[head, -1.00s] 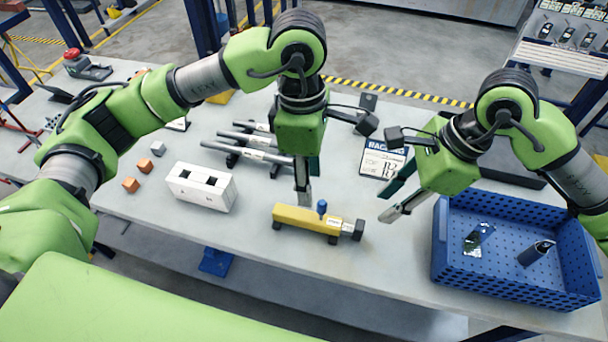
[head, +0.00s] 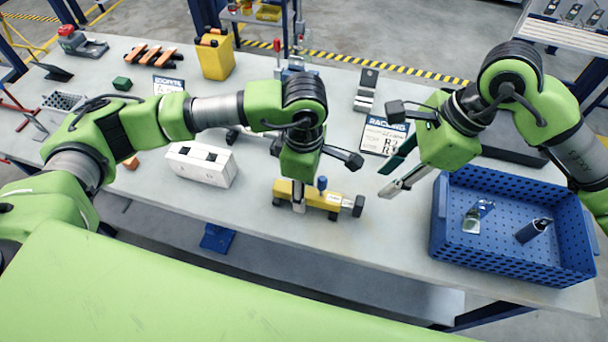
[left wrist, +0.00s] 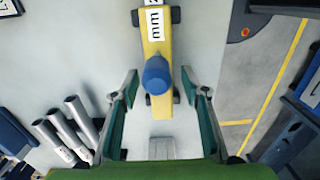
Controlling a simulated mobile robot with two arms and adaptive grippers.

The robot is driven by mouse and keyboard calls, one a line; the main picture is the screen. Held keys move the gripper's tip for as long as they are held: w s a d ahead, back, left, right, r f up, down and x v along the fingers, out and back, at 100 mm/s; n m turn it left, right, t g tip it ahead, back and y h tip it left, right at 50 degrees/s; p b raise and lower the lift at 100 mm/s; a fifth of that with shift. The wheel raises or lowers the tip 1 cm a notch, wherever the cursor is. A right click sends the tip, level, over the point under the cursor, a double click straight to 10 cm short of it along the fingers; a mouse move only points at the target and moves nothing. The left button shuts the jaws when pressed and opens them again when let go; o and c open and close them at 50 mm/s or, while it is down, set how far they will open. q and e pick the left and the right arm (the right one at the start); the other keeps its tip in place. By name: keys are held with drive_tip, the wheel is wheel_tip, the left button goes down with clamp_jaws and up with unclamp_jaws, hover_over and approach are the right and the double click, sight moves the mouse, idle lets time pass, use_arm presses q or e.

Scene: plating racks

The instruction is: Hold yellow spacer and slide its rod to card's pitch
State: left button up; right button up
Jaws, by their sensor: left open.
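The yellow spacer (head: 312,196) lies on the bench top with a blue knob (head: 322,183) on it and a dark block at its right end. My left gripper (head: 298,205) is low over its left part, one finger in front of the yellow body. In the left wrist view, the open fingers (left wrist: 160,95) stand either side of the spacer (left wrist: 155,40), near its blue knob (left wrist: 157,72). A white label reading "mm" shows beyond the knob. My right gripper (head: 393,180) is open and empty, right of the spacer. The card (head: 383,137) lies behind, its small print unclear.
A white slotted block (head: 200,163) stands left of the spacer. A blue perforated crate (head: 514,256) with two items is at the right. Grey rods (left wrist: 68,125) lie at the left wrist view's lower left. The bench in front of the spacer is clear.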

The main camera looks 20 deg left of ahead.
use_arm(q)
drive_tip(key=shift+f, duration=0.6)
clamp_jaws()
idle(0.4)
